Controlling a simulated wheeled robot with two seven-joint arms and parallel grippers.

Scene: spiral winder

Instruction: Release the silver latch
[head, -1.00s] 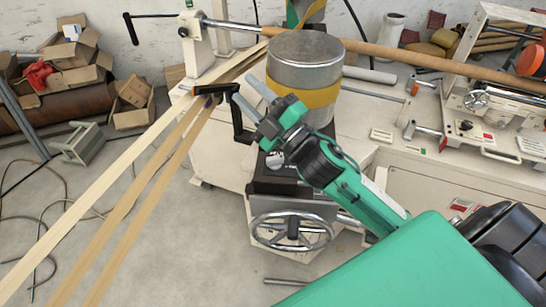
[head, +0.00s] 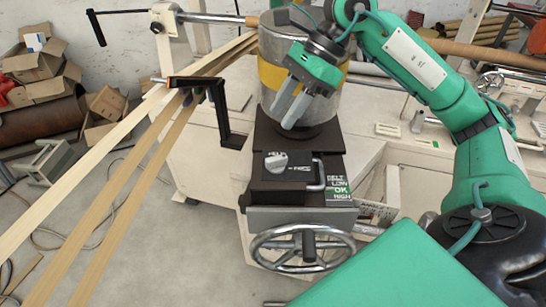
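A silver turn knob (head: 276,162) sits on top of a dark box (head: 262,190) below the metal drum; I take it for the silver latch. A silver U-shaped handle (head: 319,175) stands to its right on the same box. My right gripper (head: 284,117) hangs in front of the drum, above and behind the knob in the picture. Its two grey fingers point down with a gap between them and hold nothing. It does not touch the knob. My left gripper is not in view.
The metal drum (head: 301,111) with a yellow band stands behind the box. A black crank arm (head: 220,110) is to the left, by several wooden strips (head: 150,150). A handwheel (head: 262,250) is below the box. A label (head: 339,189) reads "BELT LOW OK HIGH".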

